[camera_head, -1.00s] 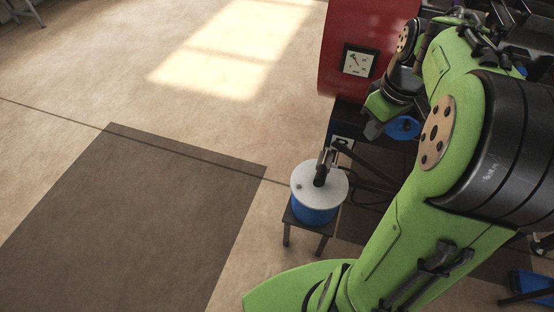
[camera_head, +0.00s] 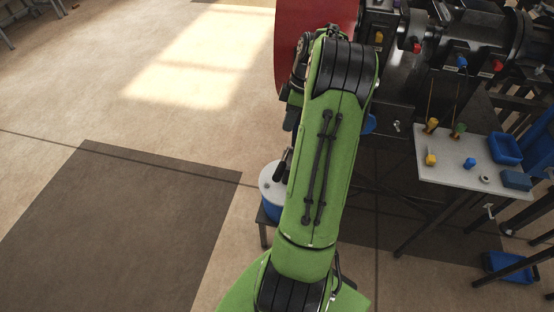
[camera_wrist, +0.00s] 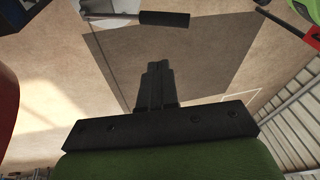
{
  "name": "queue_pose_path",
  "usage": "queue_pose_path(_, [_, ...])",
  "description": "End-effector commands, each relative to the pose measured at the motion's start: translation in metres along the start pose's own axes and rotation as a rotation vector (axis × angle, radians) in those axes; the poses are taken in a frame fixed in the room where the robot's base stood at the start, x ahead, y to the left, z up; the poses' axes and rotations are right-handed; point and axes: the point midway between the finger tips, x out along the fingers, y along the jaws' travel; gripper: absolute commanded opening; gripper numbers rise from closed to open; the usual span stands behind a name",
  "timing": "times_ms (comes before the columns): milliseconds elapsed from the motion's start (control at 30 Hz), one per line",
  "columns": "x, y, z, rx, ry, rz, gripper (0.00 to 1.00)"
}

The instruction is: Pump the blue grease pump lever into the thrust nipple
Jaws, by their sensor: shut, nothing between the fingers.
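The grease pump is a blue drum (camera_head: 268,209) with a pale round lid (camera_head: 267,184), standing on a small dark stool. Its black lever handle (camera_head: 281,171) sticks up from the lid, partly covered by my arm. In the wrist view the lever's black grip (camera_wrist: 165,18) lies near the top edge, with part of the pale lid (camera_wrist: 110,6) left of it. My gripper (camera_wrist: 157,70) is shut and empty, its fingertips apart from the grip. In the head view my arm hides the gripper. I cannot make out which fitting is the thrust nipple.
The black press (camera_head: 405,85) with its red drum (camera_head: 300,35) stands behind my arm. A grey table (camera_head: 450,174) at right bears coloured caps and blue trays (camera_head: 504,148). A blue bin (camera_head: 508,266) is low at right.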

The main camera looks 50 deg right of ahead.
Motion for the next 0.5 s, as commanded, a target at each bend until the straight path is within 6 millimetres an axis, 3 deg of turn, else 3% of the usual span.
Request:
queue_pose_path(167, [0.019,0.000,0.000,0.000,0.000,-0.004,0.00])
queue_pose_path(500, [0.095,-0.001,-0.001,0.000,0.000,-0.004,0.00])
